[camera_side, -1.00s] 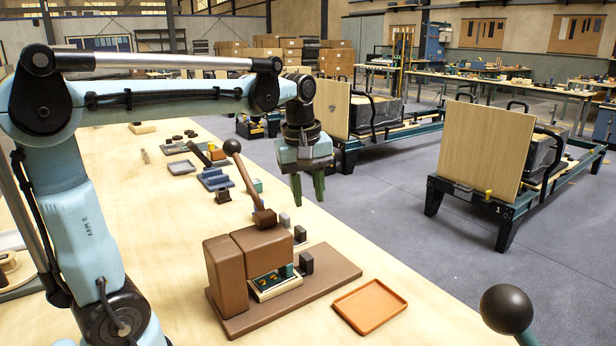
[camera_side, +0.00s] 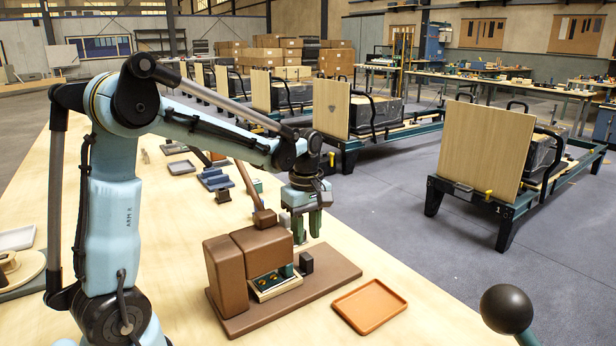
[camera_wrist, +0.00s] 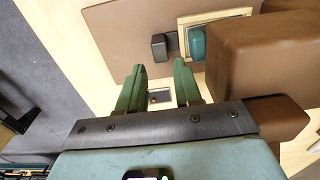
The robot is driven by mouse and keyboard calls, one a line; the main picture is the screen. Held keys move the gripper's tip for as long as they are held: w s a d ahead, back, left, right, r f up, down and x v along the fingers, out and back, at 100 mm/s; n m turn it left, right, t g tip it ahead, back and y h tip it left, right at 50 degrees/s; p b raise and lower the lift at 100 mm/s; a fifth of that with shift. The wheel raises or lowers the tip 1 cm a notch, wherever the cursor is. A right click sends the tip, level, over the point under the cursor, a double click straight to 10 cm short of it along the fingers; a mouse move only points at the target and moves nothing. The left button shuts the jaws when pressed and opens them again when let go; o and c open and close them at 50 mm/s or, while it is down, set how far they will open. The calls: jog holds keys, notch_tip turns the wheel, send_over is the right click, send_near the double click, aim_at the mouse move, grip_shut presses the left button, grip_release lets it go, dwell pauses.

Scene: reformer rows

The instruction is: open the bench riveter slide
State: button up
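The bench riveter is a brown blocky body (camera_side: 262,250) on a brown base plate (camera_side: 325,276), with a lever (camera_side: 248,185) rising from its top. Its slide, a cream-framed dark green tray (camera_side: 277,287), shows at the front below the body. My gripper (camera_side: 307,240) hangs fingers down just behind and right of the body. In the wrist view my gripper (camera_wrist: 158,70) has its fingers apart with nothing held between them. The lever's ball top is hidden behind my arm.
A small dark block (camera_side: 306,262) stands on the base plate near the slide and my fingers. An orange tray (camera_side: 369,306) lies to the right. A black ball handle (camera_side: 507,309) is in the foreground. Blue-grey fixtures (camera_side: 215,178) stand farther back on the bench.

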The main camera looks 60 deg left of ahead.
aim_at(306, 256)
notch_tip(306, 256, down, 7)
jog(key=shift+f, duration=0.2)
dwell(0.4)
grip_shut()
